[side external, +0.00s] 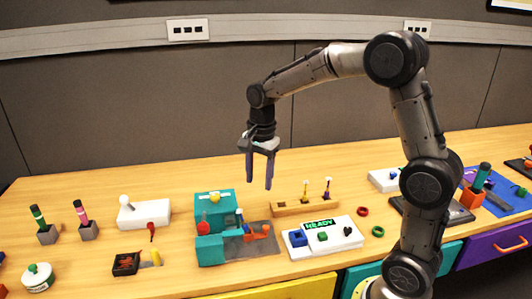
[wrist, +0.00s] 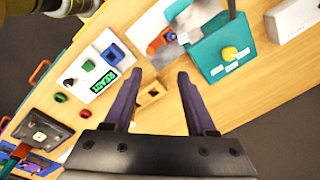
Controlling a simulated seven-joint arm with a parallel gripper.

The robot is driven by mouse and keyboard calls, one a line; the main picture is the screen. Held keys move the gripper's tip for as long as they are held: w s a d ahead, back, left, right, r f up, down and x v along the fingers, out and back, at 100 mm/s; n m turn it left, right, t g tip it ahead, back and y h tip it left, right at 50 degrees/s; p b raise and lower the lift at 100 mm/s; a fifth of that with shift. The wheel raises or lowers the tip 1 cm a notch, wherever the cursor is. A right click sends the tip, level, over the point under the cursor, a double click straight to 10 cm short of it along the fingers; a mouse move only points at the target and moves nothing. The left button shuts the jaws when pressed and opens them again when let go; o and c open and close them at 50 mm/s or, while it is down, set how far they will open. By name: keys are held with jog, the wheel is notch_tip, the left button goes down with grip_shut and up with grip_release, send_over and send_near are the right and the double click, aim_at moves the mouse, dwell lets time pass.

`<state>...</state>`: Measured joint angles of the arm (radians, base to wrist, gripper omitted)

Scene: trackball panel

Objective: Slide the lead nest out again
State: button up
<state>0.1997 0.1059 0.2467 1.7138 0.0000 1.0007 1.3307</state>
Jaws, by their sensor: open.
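A teal fixture (side external: 209,249) stands on the table with a grey base plate (side external: 262,240) and an orange piece (side external: 258,231) at its right side. In the wrist view the teal body (wrist: 207,60) carries a yellow round knob (wrist: 229,53), and the orange piece (wrist: 160,41) lies beside it. No part is clearly labelled as the lead nest, so I cannot tell which it is. My gripper (side external: 259,183) is open and empty, pointing down above and behind the fixture. In the wrist view its fingers (wrist: 160,78) are apart, touching nothing.
A wooden block (side external: 292,209) with upright pegs stands right of the fixture. A white panel (side external: 345,240) with a READY display lies in front of it. Red and green rings (side external: 363,211) lie farther right. A white box (side external: 144,214) with a ball-topped lever stands left.

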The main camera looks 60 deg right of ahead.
jog(key=s+a+r+n+t, duration=0.1)
jog(key=s+a+r, duration=0.1)
jog(key=r, duration=0.3)
jog(key=s+a+r+t, duration=0.2)
jog(key=s+a+r, duration=0.1)
jog(key=r, duration=0.3)
jog(key=shift+s+a+n, duration=0.3)
jog(key=shift+s+n, duration=0.05)
jog(key=shift+n, duration=0.05)
jog(key=shift+w+r, duration=0.1)
jog(key=shift+r, duration=0.05)
jog(key=m+g, duration=0.2)
jog(key=g, duration=0.2)
send_over(266, 227)
notch_tip(266, 227, down, 15)
notch_tip(266, 227, down, 13)
jog(key=shift+f, duration=0.2)
grip_shut()
jog(key=shift+r, duration=0.1)
dwell(0.4)
